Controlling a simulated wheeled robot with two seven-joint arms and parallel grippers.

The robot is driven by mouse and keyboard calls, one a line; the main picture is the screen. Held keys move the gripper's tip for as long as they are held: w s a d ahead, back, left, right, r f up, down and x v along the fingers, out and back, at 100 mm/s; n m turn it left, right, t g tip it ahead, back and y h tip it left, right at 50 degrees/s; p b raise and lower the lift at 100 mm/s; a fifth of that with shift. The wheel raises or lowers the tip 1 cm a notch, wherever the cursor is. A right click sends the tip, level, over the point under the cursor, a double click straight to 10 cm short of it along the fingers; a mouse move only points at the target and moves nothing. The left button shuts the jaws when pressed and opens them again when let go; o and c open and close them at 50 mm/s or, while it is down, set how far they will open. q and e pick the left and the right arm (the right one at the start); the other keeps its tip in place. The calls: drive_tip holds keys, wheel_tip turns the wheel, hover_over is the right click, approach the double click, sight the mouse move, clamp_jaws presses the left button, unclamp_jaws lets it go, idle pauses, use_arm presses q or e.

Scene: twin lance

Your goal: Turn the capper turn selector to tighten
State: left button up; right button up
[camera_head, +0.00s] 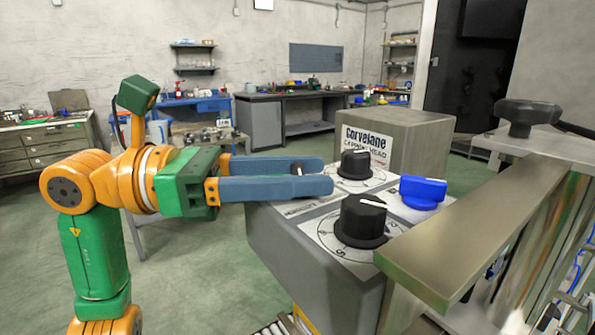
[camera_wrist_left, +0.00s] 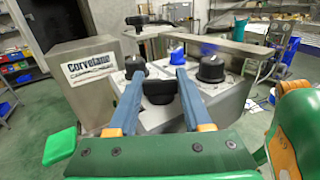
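The grey control box (camera_head: 270,240) has a sloped top with two black dial knobs, one at the back (camera_head: 355,164) and one in front (camera_head: 360,222), and a blue knob (camera_head: 423,192) to their right. A further dark knob (camera_wrist_left: 160,92) shows in the left wrist view; the fingers mostly hide it in the head view. I cannot read which knob is the turn selector. My left gripper (camera_head: 328,172) reaches over the box from the left. Its fingers are apart, on either side of the dark knob; I cannot tell whether they touch it. My right gripper is not in view.
A grey block labelled Corvelane (camera_head: 410,135) stands behind the knobs. A metal bar (camera_head: 475,235) runs along the right, close to the front dial and the blue knob. A black handle (camera_head: 527,115) sits at the far right. Open green floor lies to the left.

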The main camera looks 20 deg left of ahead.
use_arm(q)
clamp_jaws()
drive_tip(key=shift+n+t, duration=0.3)
drive_tip(key=shift+t, duration=0.1)
drive_tip(key=n+t+y, duration=0.1)
drive_tip(key=t, duration=0.1)
drive_tip(key=shift+n+t+y, duration=0.4)
drive_tip(key=n+t+y, duration=0.2)
drive_tip(key=t, duration=0.1)
drive_tip(key=shift+r+n+y, duration=0.1)
drive_tip(key=shift+n+y, duration=0.3)
drive_tip(key=shift+s+d+n+t+y, duration=0.1)
drive_tip(key=shift+n+t+y, duration=0.75)
drive_tip(key=shift+y, duration=0.25)
drive_tip(key=n+t+y, duration=0.1)
drive_tip(key=n+t+y+b, duration=0.1)
drive_tip(key=y, duration=0.1)
drive_tip(key=shift+f+n, duration=0.2)
drive_tip(key=shift+n, duration=0.05)
drive_tip(key=shift+n+t+y+b, duration=0.35)
drive_tip(key=shift+n+y+b, duration=0.85)
drive_tip(key=shift+y, duration=0.9)
